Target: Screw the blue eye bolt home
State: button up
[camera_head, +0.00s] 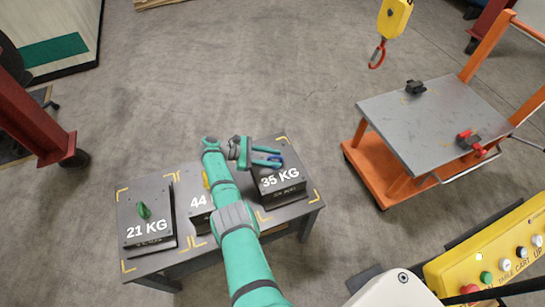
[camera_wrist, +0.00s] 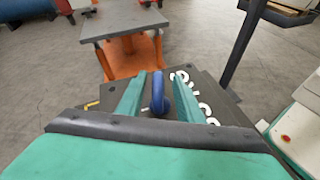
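The blue eye bolt (camera_wrist: 158,97) stands on the dark block marked 35 KG (camera_head: 281,180), at the right end of the low table (camera_head: 190,262). In the wrist view its ring shows between my two teal fingers. My gripper (camera_wrist: 159,82) is open around the bolt, with a narrow gap on each side. In the head view my gripper (camera_head: 280,157) reaches over the 35 KG block from the left, and the bolt is mostly hidden by the fingers. The bolt's thread and seat are hidden, so I cannot tell how deep it sits.
A 21 KG block (camera_head: 148,222) with a green eye bolt (camera_head: 144,211) and a partly hidden 44 block (camera_head: 199,216) share the table. A yellow control panel (camera_head: 497,255) is lower right.

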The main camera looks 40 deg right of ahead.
jog(key=shift+r, duration=0.1)
jog(key=shift+w, duration=0.15)
jog(key=v, duration=0.9)
jog(key=shift+a+r, duration=0.1)
jog(key=shift+a, duration=0.1)
jog(key=shift+w+a+r, duration=0.2)
jog(key=shift+w+a, duration=0.1)
jog(key=shift+a, duration=0.2)
jog(key=shift+a, duration=0.1)
jog(key=shift+c, duration=0.2)
